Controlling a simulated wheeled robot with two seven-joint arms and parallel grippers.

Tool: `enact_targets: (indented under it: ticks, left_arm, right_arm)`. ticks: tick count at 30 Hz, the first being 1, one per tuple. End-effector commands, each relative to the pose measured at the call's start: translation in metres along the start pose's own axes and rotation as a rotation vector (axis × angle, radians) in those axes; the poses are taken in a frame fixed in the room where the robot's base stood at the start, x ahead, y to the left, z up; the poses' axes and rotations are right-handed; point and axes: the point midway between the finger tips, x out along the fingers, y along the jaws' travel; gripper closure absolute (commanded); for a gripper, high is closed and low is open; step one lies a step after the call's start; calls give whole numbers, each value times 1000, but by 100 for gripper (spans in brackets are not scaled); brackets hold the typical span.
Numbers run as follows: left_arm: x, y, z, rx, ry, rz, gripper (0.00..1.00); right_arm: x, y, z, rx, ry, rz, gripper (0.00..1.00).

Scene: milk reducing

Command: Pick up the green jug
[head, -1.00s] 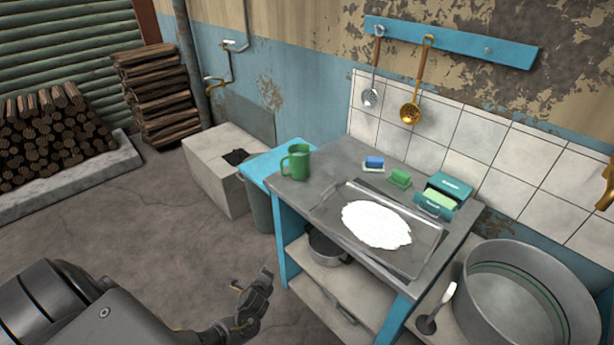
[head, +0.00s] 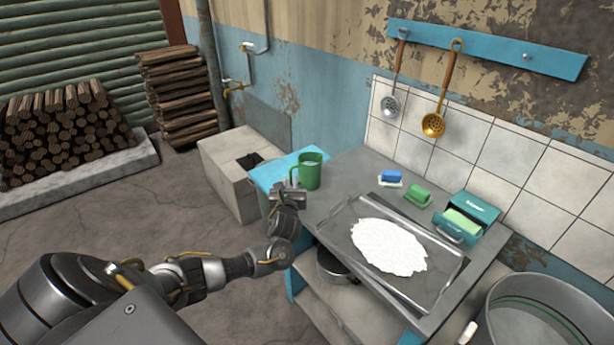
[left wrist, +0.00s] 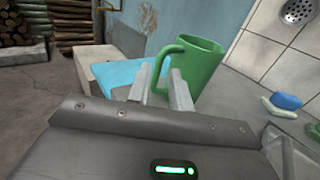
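The green jug (head: 311,172) stands upright on the left end of the grey counter, its handle on the left side. My left gripper (head: 287,191) is just in front of the jug's handle, at about counter height. In the left wrist view the two fingers of my left gripper (left wrist: 161,84) stand apart, with the handle of the jug (left wrist: 202,66) seen ahead and between them. Nothing is held; contact with the handle cannot be told. My right gripper is not in view.
A large metal pot (head: 540,315) stands at the right.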

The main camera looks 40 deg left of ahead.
Motion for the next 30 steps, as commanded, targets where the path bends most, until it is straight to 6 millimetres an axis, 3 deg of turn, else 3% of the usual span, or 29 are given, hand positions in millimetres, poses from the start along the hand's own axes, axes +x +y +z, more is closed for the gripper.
enact_targets:
  ticks: [3,11,21,30]
  left_arm:
    - [14,1,0,0,-1,2,79]
    - [22,3,-1,-1,1,3,79]
    - [65,3,-8,0,1,5,79]
    - [71,3,-8,-1,3,3,79]
  right_arm:
    - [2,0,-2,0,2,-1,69]
    - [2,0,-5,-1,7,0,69]
    - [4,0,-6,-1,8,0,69]
    - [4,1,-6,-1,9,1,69]
